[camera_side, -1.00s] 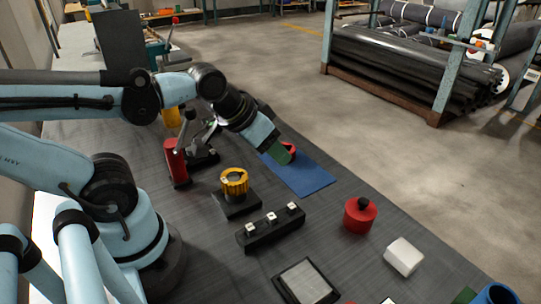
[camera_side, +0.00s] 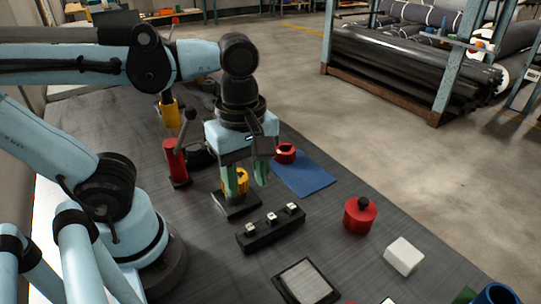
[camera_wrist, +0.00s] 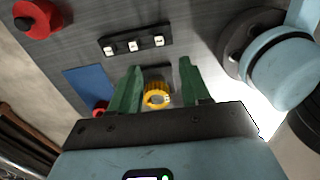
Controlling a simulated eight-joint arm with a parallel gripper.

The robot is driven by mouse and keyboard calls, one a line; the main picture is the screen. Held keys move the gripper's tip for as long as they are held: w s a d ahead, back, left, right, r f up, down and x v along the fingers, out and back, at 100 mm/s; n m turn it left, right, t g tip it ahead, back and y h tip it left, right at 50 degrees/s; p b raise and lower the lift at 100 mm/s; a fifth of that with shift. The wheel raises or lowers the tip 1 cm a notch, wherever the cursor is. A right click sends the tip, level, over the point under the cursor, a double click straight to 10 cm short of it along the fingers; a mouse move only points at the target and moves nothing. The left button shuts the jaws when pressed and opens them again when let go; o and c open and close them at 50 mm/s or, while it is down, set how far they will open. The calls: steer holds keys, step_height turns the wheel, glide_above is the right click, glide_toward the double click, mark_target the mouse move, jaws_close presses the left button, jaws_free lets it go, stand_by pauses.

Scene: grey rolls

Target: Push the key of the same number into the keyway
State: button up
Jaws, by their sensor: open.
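A yellow ribbed collar (camera_side: 242,180) sits on a dark square base (camera_side: 236,207). My gripper (camera_side: 246,186) points down over it, with green fingers on either side. In the wrist view the collar (camera_wrist: 157,98) shows between the open fingers (camera_wrist: 160,68), with a visible gap to each; whether any touch is hidden. A black rack (camera_side: 270,231) in front holds three small keys with white tops (camera_side: 272,217); the rack also shows in the wrist view (camera_wrist: 120,50). Their numbers are too small to read, and I cannot make out the keyway.
A red ring (camera_side: 286,154) sits at the corner of a blue mat (camera_side: 306,178). A red lever device (camera_side: 176,163) stands left of my gripper. A red lidded pot (camera_side: 360,216), a white block (camera_side: 404,256) and a framed grey pad (camera_side: 307,281) lie toward the front right.

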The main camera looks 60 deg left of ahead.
mark_target(250, 227)
steer(key=shift+w+a+f, duration=0.1)
steer(key=shift+a+f, duration=0.05)
steer(key=shift+f, duration=5.85)
jaws_close()
